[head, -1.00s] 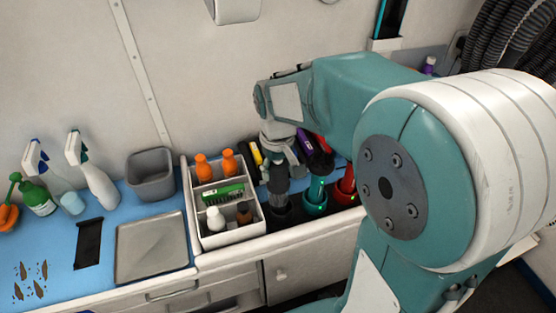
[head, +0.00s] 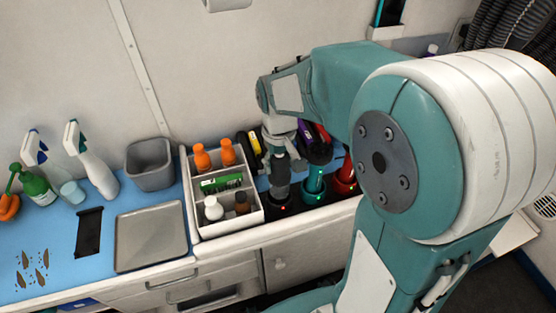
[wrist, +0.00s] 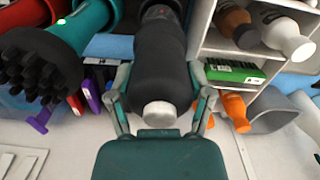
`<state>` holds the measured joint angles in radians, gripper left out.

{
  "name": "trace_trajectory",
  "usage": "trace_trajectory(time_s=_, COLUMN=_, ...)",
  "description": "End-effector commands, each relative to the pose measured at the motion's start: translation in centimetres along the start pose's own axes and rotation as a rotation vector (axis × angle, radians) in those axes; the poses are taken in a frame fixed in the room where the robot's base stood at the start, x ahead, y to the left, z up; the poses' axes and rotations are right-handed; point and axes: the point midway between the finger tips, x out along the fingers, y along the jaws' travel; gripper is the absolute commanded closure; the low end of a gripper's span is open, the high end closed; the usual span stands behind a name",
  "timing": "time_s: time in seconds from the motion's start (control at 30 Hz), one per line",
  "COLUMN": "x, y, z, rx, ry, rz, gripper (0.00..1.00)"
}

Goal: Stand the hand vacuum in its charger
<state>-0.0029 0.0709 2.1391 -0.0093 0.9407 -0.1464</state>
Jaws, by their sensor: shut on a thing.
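My gripper (head: 279,155) points down at the back of the counter, shut around a dark grey hand vacuum (head: 281,180). In the wrist view my gripper (wrist: 159,85) has one finger on each side of the vacuum's dark body (wrist: 160,60), with its pale round end toward me. The vacuum stands about upright, its lower end at the dark charger base (head: 282,207). I cannot tell whether it is fully seated. A teal device (head: 314,180) and a red device (head: 346,172) stand to its right in similar dark bases.
A white divided caddy (head: 230,224) with bottles stands close on the left. A grey bin (head: 150,165), spray bottles (head: 95,165) and a metal tray (head: 151,238) are farther left. The wrist view shows a black bristled head (wrist: 45,68) beside my gripper.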

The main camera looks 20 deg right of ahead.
Motion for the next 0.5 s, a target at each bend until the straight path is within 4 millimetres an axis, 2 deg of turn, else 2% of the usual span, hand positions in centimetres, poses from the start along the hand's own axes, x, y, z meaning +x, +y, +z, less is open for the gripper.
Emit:
trace_trajectory(time_s=0.2, x=0.35, y=-0.08, z=-0.02, rx=-0.001, ry=0.0, rz=0.001, gripper=0.94)
trace_trajectory(time_s=0.23, x=0.37, y=-0.08, z=-0.02, rx=-0.001, ry=0.0, rz=0.001, gripper=0.29)
trace_trajectory(time_s=0.3, x=0.35, y=-0.08, z=-0.03, rx=-0.001, ry=0.0, rz=0.001, gripper=0.0)
trace_trajectory(time_s=0.5, x=0.37, y=-0.07, z=-0.01, rx=-0.001, ry=0.0, rz=0.0, gripper=0.0)
